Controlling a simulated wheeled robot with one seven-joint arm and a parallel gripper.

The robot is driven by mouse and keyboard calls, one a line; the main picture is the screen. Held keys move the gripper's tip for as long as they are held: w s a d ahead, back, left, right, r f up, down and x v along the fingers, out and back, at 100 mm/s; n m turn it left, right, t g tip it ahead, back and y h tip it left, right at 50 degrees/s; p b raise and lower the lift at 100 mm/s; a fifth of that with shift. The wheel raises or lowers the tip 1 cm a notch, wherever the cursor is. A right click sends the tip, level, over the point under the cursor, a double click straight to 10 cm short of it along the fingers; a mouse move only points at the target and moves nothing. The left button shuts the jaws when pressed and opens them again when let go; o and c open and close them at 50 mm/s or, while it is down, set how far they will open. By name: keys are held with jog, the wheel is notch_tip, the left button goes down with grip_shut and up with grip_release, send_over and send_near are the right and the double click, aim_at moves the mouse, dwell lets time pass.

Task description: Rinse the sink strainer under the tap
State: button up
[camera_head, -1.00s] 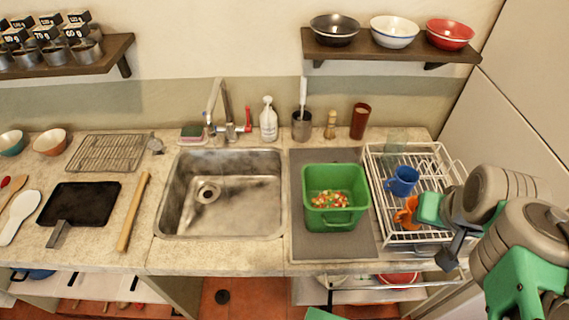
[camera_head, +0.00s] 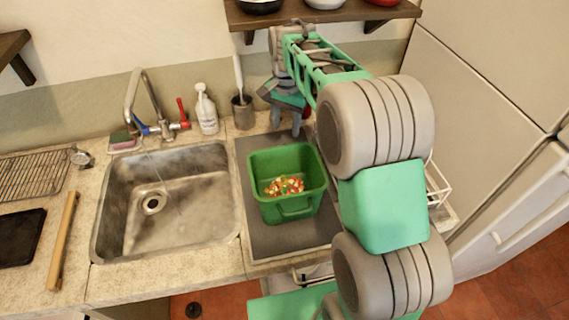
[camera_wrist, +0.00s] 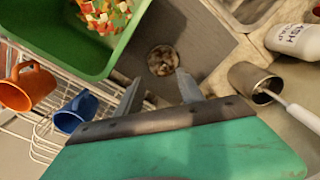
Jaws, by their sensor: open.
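The sink strainer (camera_wrist: 163,60), a small round metal dish with brownish bits in it, lies on the grey mat beside the green tub in the wrist view. In the head view I cannot make it out. My gripper (camera_head: 286,125) is open and empty, pointing down behind the tub. In the wrist view its fingertips (camera_wrist: 159,84) are apart, with the strainer ahead of and roughly between them, not touching. The tap (camera_head: 140,100) stands behind the sink (camera_head: 185,215), with a blue and a red lever. No water shows running from it.
The green tub (camera_head: 285,205) of colourful scraps stands on the mat (camera_head: 255,238). A metal cup (camera_wrist: 252,80) with a brush and a soap bottle (camera_head: 206,110) stand nearby. Orange (camera_wrist: 27,86) and blue (camera_wrist: 75,113) mugs sit in the dish rack. A wall shelf (camera_head: 320,18) hangs above.

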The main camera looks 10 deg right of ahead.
aim_at(285, 145)
jog(key=shift+m, duration=0.5)
jog(key=f, duration=0.1)
jog(key=w+f, duration=0.1)
jog(key=f, duration=0.1)
jog(key=shift+w+f, duration=0.3)
jog(key=shift+w, duration=0.1)
notch_tip(285, 145, down, 7)
jog(key=shift+d+f+p, duration=0.1)
jog(key=shift+p, duration=1.1)
jog(key=shift+c, duration=0.5)
grip_shut()
